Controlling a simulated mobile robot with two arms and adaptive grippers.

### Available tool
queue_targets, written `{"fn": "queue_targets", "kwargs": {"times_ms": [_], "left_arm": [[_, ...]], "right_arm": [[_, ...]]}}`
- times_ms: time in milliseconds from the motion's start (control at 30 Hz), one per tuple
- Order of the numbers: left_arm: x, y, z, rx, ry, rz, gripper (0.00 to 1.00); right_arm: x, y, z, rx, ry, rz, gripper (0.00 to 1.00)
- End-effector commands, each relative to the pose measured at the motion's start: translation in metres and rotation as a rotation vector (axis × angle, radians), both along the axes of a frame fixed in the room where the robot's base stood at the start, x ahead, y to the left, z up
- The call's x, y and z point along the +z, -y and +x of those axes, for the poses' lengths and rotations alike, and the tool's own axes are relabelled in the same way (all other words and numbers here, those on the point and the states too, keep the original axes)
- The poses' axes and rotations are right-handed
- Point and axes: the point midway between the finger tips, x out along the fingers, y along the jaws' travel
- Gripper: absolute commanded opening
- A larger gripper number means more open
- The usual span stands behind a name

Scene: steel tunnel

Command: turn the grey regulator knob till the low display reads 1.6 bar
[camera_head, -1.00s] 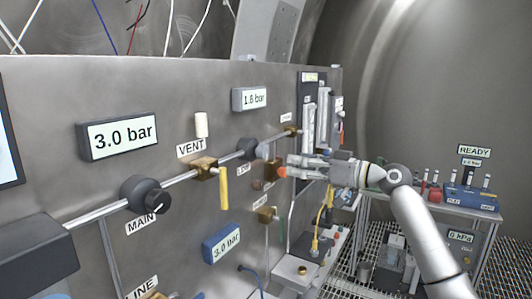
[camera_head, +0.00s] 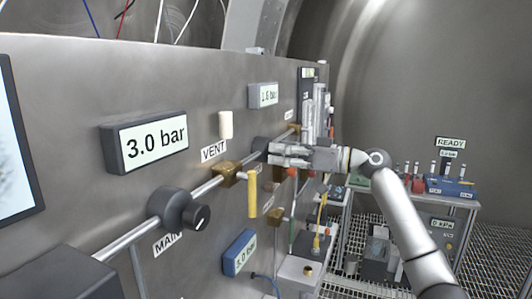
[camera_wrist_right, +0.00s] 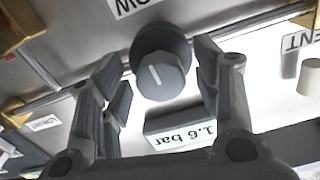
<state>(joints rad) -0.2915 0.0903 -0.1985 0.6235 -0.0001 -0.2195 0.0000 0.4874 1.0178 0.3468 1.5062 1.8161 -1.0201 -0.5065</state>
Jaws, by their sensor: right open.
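The grey regulator knob (camera_wrist_right: 162,72), with a white pointer line, sits on the low line in the right wrist view. In the head view its dark body (camera_head: 260,146) shows at my fingertips, its front hidden by them. My right gripper (camera_head: 274,154) is open; in the right wrist view its fingers (camera_wrist_right: 158,66) stand on either side of the knob, with gaps visible. The low display (camera_wrist_right: 186,133) reads 1.6 bar, upside down in the wrist view; it also shows in the head view (camera_head: 264,95). My left gripper is not in view.
The main knob (camera_head: 182,209) and main display (camera_head: 146,143), reading 3.0 bar, are nearer on the panel. A yellow lever (camera_head: 252,194) and white vent knob (camera_head: 226,124) lie left of my gripper. A blue-framed display (camera_head: 240,253) is below. A bench (camera_head: 460,200) stands right.

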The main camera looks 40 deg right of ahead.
Motion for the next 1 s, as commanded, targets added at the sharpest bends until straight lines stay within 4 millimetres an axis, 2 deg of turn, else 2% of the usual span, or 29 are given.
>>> {"fn": "queue_targets", "kwargs": {"times_ms": [367,700,1000], "left_arm": [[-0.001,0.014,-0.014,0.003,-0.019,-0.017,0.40],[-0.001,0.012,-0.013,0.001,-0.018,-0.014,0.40],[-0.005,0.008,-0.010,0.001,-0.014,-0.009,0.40]], "right_arm": [[0.000,0.002,-0.001,0.000,0.000,0.000,0.57],[0.000,0.002,-0.001,0.000,0.000,0.000,0.13],[0.000,0.001,-0.001,0.001,-0.043,0.083,0.12]]}}
